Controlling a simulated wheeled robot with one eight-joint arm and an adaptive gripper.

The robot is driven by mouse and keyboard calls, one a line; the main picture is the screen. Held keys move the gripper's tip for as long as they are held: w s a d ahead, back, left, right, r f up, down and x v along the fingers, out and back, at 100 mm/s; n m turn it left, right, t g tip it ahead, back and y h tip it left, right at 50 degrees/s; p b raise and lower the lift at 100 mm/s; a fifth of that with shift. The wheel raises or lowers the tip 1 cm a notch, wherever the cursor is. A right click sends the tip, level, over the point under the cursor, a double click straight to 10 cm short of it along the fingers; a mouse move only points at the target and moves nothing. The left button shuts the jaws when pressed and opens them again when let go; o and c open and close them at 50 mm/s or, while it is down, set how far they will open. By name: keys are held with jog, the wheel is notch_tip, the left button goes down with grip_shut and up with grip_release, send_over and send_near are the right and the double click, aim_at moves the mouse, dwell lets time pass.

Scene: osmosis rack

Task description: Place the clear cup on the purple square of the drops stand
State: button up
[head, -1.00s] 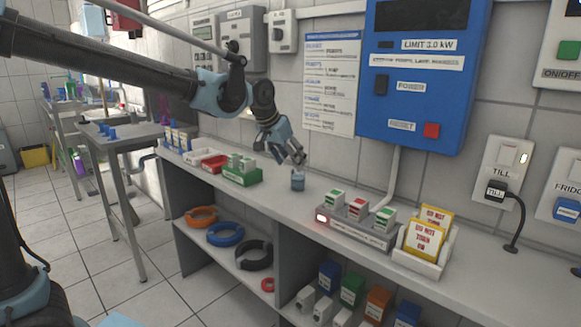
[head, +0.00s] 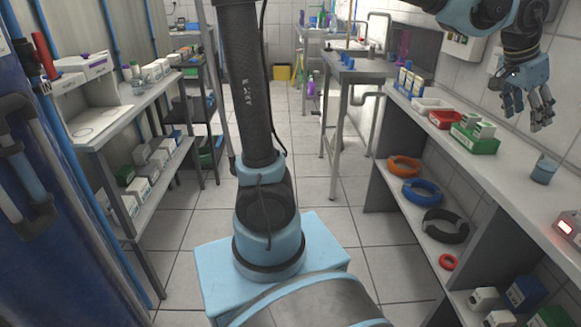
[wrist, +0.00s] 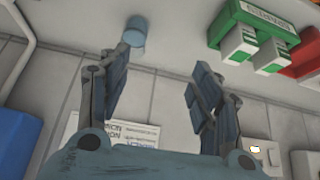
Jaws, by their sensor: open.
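A small clear, bluish cup (head: 543,171) stands upright on the right-hand bench. It also shows in the wrist view (wrist: 134,32), near the tip of the left finger and not between the fingers. My gripper (head: 528,112) is open and empty, up and to the left of the cup in the head view, apart from it. Its spread fingers show in the wrist view (wrist: 165,70). A white box with a small purple mark (head: 84,64) sits on the left-hand bench. I cannot tell whether it is the drops stand; no purple square is clearly visible.
Green (head: 474,138), red (head: 445,119) and white (head: 430,104) trays line the right bench beyond the cup. A device with a red light (head: 567,226) stands nearer. The left bench (head: 120,112) has a white surface with circles. Tiled floor lies between the benches.

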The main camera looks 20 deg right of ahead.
jog(key=w+a+f+n+t, duration=0.1)
jog(key=w+a+f+n, duration=0.2)
jog(key=w, duration=0.9)
jog(key=w+a+n+t, duration=0.15)
jog(key=w+a, duration=0.35)
jog(key=w, duration=0.7)
jog(key=w+a+f+n+t+y, duration=0.1)
jog(key=w+a+f+n, duration=0.15)
jog(key=w+a, duration=0.5)
jog(key=w+a+f+n+t+y, duration=0.1)
jog(key=w+a+f+n, duration=0.15)
jog(key=w+a, duration=0.45)
jog(key=w+a+f+n+y, duration=0.1)
jog(key=w+a+f+n, duration=0.25)
jog(key=a, duration=0.65)
jog(key=w+a+f+n+y, duration=0.1)
jog(key=w+a+f+n, duration=0.25)
jog(key=a, duration=0.75)
jog(key=s+a+f+n+y, duration=0.1)
jog(key=s+a+f+n, duration=0.1)
jog(key=a, duration=0.5)
jog(key=s+a+f+n+y, duration=0.1)
jog(key=s+a+f+n, duration=0.2)
jog(key=s+a+f, duration=0.2)
notch_tip(320, 180, down, 2)
jog(key=shift+s+a+f, duration=0.15)
jog(key=shift+a+f, duration=0.05)
jog(key=shift+a, duration=1.05)
jog(key=shift+o, duration=0.6)
jog(key=shift+s+a+f+n, duration=0.25)
